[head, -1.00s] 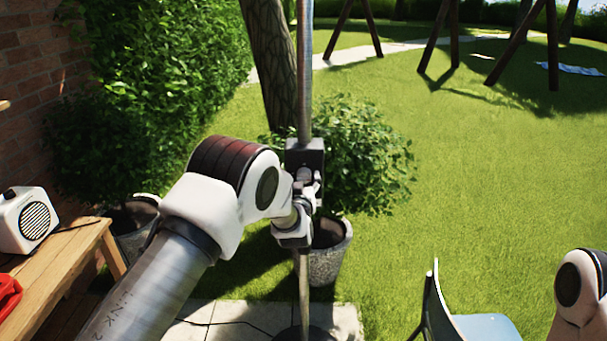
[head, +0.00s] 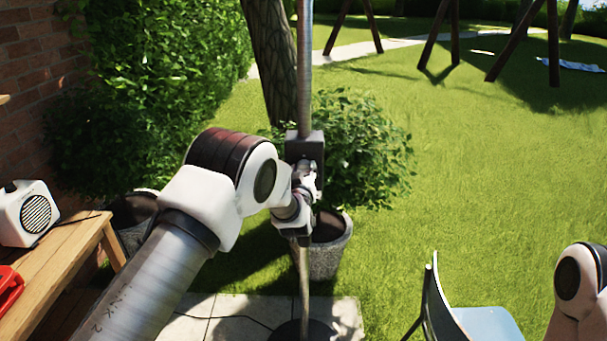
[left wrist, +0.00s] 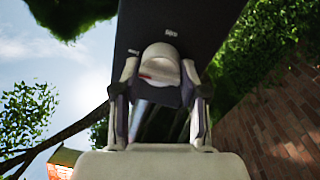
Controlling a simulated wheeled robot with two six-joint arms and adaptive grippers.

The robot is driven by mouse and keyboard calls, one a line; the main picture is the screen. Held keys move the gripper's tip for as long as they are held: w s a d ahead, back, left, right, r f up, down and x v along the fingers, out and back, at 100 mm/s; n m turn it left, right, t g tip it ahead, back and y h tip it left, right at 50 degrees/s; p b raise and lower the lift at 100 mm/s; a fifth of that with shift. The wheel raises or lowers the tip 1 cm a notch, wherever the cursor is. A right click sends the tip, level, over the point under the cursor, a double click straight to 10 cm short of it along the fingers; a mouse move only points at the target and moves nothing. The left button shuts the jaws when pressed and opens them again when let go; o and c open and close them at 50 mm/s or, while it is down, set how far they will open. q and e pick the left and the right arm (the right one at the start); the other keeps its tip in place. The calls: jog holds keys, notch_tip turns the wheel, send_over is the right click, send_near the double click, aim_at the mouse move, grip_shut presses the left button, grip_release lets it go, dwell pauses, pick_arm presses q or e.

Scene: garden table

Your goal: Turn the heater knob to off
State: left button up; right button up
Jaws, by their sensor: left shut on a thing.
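The heater's dark control box (head: 304,146) sits on an upright metal pole (head: 305,70) in the middle of the head view. In the left wrist view the box (left wrist: 185,22) fills the top, with the pale round knob (left wrist: 160,63) on its face. A small red mark shows on the knob. My left gripper (left wrist: 160,80) is shut on the knob, one finger on each side. In the head view my left gripper (head: 306,178) is at the box, and the knob is mostly hidden by it. Of my right arm only a link shows, at the lower right.
A wooden bench (head: 60,262) at the left holds a white speaker-like box (head: 28,213) and a red object (head: 9,288). A planter (head: 326,248) stands behind the pole. A blue chair (head: 482,324) is at the lower right. Open lawn lies to the right.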

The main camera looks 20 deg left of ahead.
pick_arm(q)
jog(key=shift+f+n+y+b, duration=0.15)
jog(key=shift+n+y+b, duration=0.1)
jog(key=shift+n+b, duration=3)
jog(key=shift+f+n+y+b, duration=0.2)
jog(key=shift+n+b, duration=2.35)
jog(key=shift+b, duration=1.3)
jog(key=shift+f+n+y+b, duration=0.1)
jog(key=shift+n+y+b, duration=0.15)
jog(key=shift+n+b, duration=3)
jog(key=shift+m+b, duration=0.3)
jog(key=shift+m, duration=0.05)
jog(key=o, duration=1.1)
jog(key=shift+r, duration=0.1)
jog(key=v, duration=1.2)
jog(key=shift+a+f, duration=0.1)
jog(key=shift+f, duration=0.15)
